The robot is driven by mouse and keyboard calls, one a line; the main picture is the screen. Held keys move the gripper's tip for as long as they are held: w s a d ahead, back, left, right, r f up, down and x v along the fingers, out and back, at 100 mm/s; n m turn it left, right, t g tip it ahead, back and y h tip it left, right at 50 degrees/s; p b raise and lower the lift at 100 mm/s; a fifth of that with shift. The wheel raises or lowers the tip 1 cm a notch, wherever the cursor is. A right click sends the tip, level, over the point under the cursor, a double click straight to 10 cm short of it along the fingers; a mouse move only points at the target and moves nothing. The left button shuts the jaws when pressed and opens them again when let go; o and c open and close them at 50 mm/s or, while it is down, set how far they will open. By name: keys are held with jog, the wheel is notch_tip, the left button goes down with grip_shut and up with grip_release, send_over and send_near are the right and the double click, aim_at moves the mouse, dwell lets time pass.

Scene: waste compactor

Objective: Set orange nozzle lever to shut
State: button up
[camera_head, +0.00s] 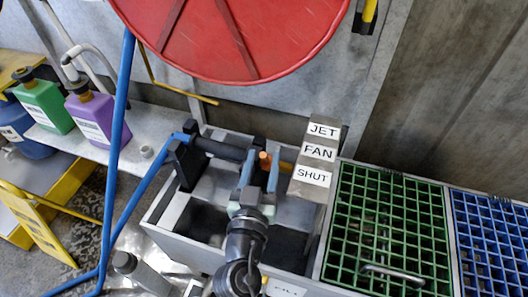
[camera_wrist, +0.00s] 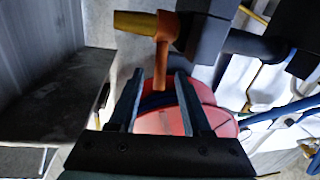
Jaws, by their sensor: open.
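The orange nozzle lever (camera_head: 265,162) shows as a small orange tip by my gripper's fingertips in the head view. In the wrist view the lever (camera_wrist: 161,62) hangs from the dark nozzle body (camera_wrist: 206,38), and a brass nozzle tip (camera_wrist: 135,23) points left. My gripper (camera_head: 260,172) is open at the lever. In the wrist view the lever's free end lies between the two fingertips of my gripper (camera_wrist: 156,82), with gaps beside it. The label post (camera_head: 319,150) reads JET, FAN, SHUT from top to bottom. My gripper partly hides the lever in the head view.
A red reel (camera_head: 235,35) hangs above, and a blue hose (camera_head: 119,110) runs down on the left. Green (camera_head: 390,225) and blue (camera_head: 490,235) grates lie right of the post. Green (camera_head: 43,102) and purple (camera_head: 95,118) bottles stand on a shelf at left.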

jog(key=shift+w+d, duration=0.15)
jog(key=shift+w, duration=0.7)
grip_shut()
dwell(0.9)
